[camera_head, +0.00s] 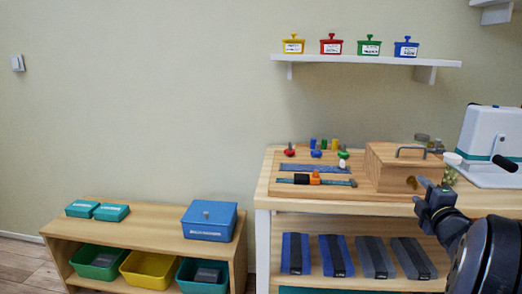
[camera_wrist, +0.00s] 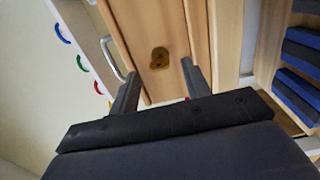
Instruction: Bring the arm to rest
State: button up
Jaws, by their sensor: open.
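My gripper (camera_head: 430,190) is at the right in the head view, in front of the wooden box on the bench. In the wrist view my gripper (camera_wrist: 160,85) shows two dark fingers spread apart with nothing between them. Beyond the fingers is the wooden box (camera_wrist: 140,30) with a brass keyhole plate. The wooden box (camera_head: 390,172) also shows in the head view, with a grey handle on top. My arm comes in from the lower right and hides part of the bench's right side.
The bench (camera_head: 264,190) holds a board with coloured knobs, a jar (camera_head: 450,175) and a white machine (camera_head: 490,140). A wall shelf (camera_head: 360,60) carries several coloured pots. A low cabinet (camera_head: 155,222) at left holds a blue box (camera_head: 209,222) and bins. The wall between is bare.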

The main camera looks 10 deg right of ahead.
jog(key=x, duration=0.2)
jog(key=shift+w+d, duration=0.1)
jog(key=shift+w, duration=0.25)
jog(key=shift+s, duration=0.1)
